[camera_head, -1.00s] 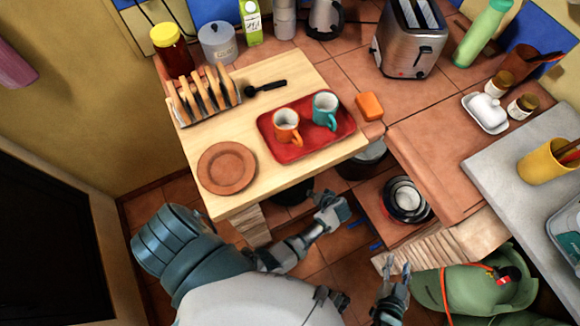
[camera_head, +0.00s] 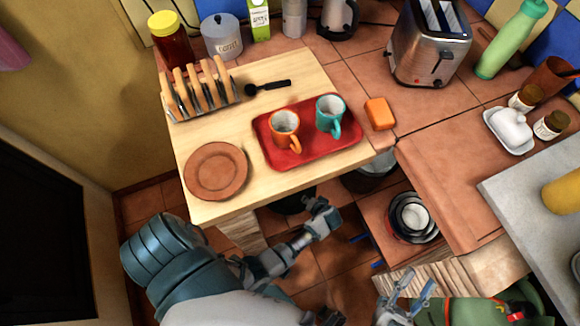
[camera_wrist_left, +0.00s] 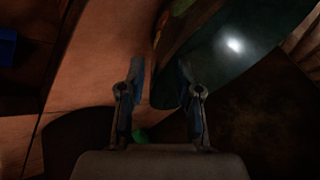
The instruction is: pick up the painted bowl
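No bowl with clear painted decoration shows in the head view. A round stack of dark and pale dishes (camera_head: 412,216) sits in a low open compartment right of my left gripper (camera_head: 324,214). In the left wrist view, a large dark, glossy, rounded surface (camera_wrist_left: 235,55) with coloured patches at its edge lies just beyond the fingers; I cannot tell whether it is the painted bowl. My left gripper (camera_wrist_left: 162,75) is open and empty there, its two fingers apart. My right gripper (camera_head: 418,288) is open and empty at the bottom, below the dishes.
The wooden counter (camera_head: 220,130) holds a brown plate (camera_head: 216,171), a red tray (camera_head: 305,152) with two mugs, and a toast rack (camera_head: 200,92). A dark bin (camera_head: 370,178) stands below its right edge. A toaster (camera_head: 430,42) stands behind on the tiles.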

